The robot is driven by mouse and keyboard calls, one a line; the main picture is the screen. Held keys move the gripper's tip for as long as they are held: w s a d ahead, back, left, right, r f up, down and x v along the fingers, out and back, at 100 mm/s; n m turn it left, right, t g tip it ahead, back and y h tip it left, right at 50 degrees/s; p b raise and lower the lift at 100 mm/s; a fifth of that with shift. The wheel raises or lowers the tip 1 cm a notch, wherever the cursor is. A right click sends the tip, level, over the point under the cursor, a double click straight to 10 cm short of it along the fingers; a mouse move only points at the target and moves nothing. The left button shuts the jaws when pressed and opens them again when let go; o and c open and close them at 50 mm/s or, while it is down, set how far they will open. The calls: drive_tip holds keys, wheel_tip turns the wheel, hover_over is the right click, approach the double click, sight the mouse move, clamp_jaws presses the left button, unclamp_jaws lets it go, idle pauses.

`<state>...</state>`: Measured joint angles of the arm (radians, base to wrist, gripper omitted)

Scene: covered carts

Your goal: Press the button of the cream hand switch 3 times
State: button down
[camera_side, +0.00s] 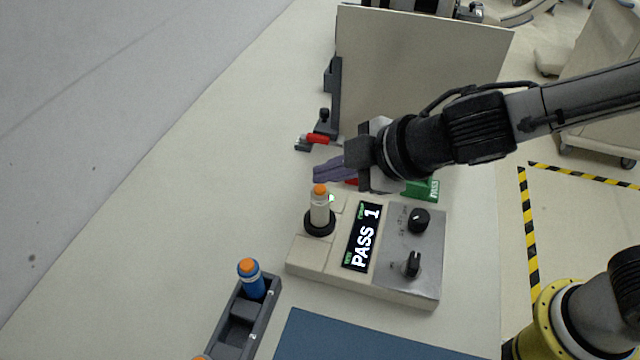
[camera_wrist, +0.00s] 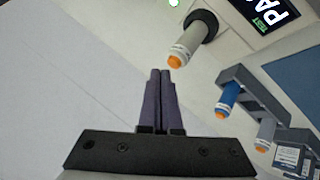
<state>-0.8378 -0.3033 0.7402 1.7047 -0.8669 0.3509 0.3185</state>
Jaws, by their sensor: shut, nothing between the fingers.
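The cream hand switch (camera_side: 319,212) stands upright in a black ring socket on the cream test box (camera_side: 310,258). Its orange button (camera_side: 320,190) is on top and shows uncovered. My gripper (camera_side: 318,173) is shut and empty, its purple fingers just above and behind the button in the side view. In the wrist view the fingertips (camera_wrist: 160,74) lie beside the orange button (camera_wrist: 175,61) of the cream switch (camera_wrist: 190,40), with a small gap in the picture. The box's display (camera_side: 363,237) reads "PASS 1". A small light glows beside the switch.
A dark rack (camera_side: 235,320) at the front left holds a blue hand switch (camera_side: 252,280); a greyish one (camera_wrist: 267,130) shows in the wrist view. A blue mat (camera_side: 370,340) lies in front. An upright cream panel (camera_side: 420,70) stands behind. The table's left side is clear.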

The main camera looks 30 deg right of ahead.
drive_tip(key=shift+f, duration=0.65)
idle(0.8)
drive_tip(key=shift+r, duration=0.85)
drive_tip(key=shift+r, duration=2.5)
idle(0.7)
wheel_tip(320, 180, up, 4)
drive_tip(key=shift+f, duration=0.1)
drive_tip(key=shift+f, duration=0.1)
